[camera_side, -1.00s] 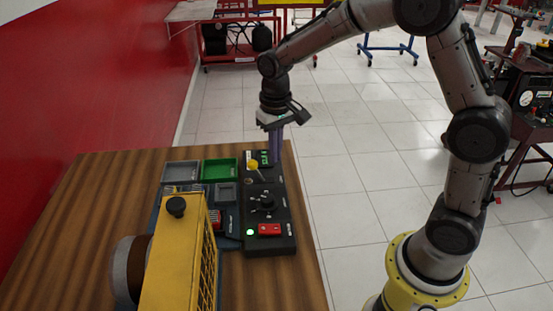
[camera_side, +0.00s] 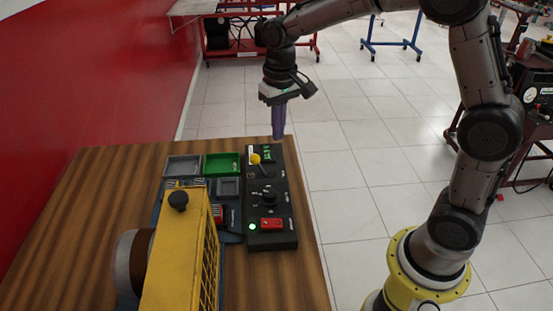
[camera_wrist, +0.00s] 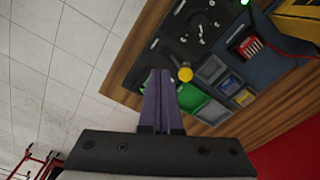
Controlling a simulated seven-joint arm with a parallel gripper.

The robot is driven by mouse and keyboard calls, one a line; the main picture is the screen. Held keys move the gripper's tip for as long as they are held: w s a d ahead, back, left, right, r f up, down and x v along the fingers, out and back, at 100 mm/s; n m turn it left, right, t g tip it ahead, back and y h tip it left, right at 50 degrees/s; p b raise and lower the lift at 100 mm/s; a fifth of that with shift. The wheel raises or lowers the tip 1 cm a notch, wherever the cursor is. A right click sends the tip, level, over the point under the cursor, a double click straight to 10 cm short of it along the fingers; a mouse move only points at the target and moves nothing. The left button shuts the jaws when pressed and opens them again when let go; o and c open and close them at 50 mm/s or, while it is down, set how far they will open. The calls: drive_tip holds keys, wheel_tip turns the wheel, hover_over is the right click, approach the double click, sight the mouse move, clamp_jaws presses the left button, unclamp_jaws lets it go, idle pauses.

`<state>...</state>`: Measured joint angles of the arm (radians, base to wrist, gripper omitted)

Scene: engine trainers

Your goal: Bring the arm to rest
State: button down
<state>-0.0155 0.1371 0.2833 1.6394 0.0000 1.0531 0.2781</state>
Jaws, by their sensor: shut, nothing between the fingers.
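My gripper (camera_side: 278,135) points straight down near the far right corner of the wooden table in the side view. Its purple fingers are together and hold nothing. In the wrist view the gripper (camera_wrist: 160,72) shows its two fingers side by side, with the tips over the edge of the black control panel in the picture. The control panel (camera_side: 284,205) lies along the table's right edge. It bears a yellow knob (camera_side: 255,159), a black dial, a red switch (camera_side: 271,224) and a lit green lamp (camera_side: 253,227). The fingertips look apart from the panel.
A yellow engine trainer (camera_side: 178,260) stands at the table's front. Grey and green trays (camera_side: 222,164) sit left of the panel. The wooden table (camera_side: 95,210) is bare on its left, beside a red wall (camera_side: 90,75). Tiled floor (camera_side: 350,200) lies open to the right.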

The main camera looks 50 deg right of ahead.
drive_tip(key=s+r+t, duration=0.4)
drive_tip(key=s+r, duration=0.7)
drive_tip(key=s, duration=0.1)
drive_tip(key=s+f+n+t, duration=0.1)
drive_tip(key=s+f+n, duration=0.2)
drive_tip(key=s, duration=0.9)
drive_tip(key=shift+d+f, duration=0.3)
drive_tip(key=shift+f, duration=0.55)
